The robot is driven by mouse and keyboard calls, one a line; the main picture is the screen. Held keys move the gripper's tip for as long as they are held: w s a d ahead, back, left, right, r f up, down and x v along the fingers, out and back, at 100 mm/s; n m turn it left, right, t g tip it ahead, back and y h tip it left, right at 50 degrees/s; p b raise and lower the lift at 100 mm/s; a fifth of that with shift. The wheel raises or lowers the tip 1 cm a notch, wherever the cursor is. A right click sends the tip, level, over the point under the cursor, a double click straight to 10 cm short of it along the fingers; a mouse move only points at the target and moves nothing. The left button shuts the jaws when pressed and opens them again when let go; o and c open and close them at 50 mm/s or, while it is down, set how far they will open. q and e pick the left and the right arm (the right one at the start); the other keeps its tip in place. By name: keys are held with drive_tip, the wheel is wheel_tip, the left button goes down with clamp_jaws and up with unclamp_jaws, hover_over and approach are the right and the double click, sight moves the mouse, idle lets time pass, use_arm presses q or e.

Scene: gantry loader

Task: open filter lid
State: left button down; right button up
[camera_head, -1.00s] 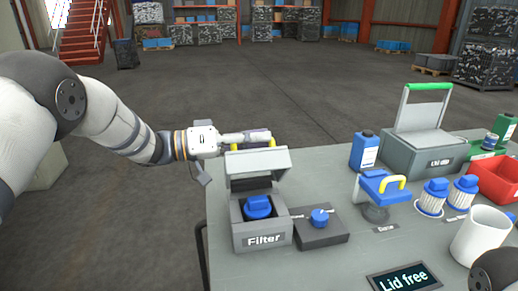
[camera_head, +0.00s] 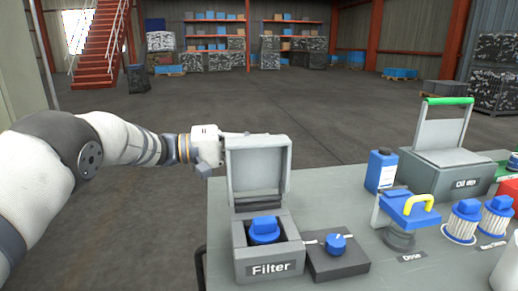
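The grey filter box (camera_head: 267,252) stands at the table's left side with the label "Filter" on its front. Its lid (camera_head: 258,168) stands upright at the back of the box, its hollow inside facing me. A blue filter cap (camera_head: 264,229) shows inside the open box. My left gripper (camera_head: 240,135) is behind the upper edge of the lid, and its fingers are mostly hidden by the lid. Whether they touch or grip the lid cannot be seen. My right gripper is out of view.
A blue knob (camera_head: 336,242) on a dark block sits right of the box. A blue dosing device with a yellow handle (camera_head: 417,203), a blue bottle (camera_head: 381,171), white-blue filters (camera_head: 463,221) and a grey oil box (camera_head: 447,172) stand further right.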

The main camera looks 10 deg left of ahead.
use_arm(q)
drive_tip(key=shift+w+a+f, duration=0.1)
drive_tip(key=shift+w, duration=0.1)
idle(0.3)
drive_tip(key=c, duration=1.7)
unclamp_jaws()
drive_tip(key=shift+o, duration=0.2)
drive_tip(key=v, duration=1.2)
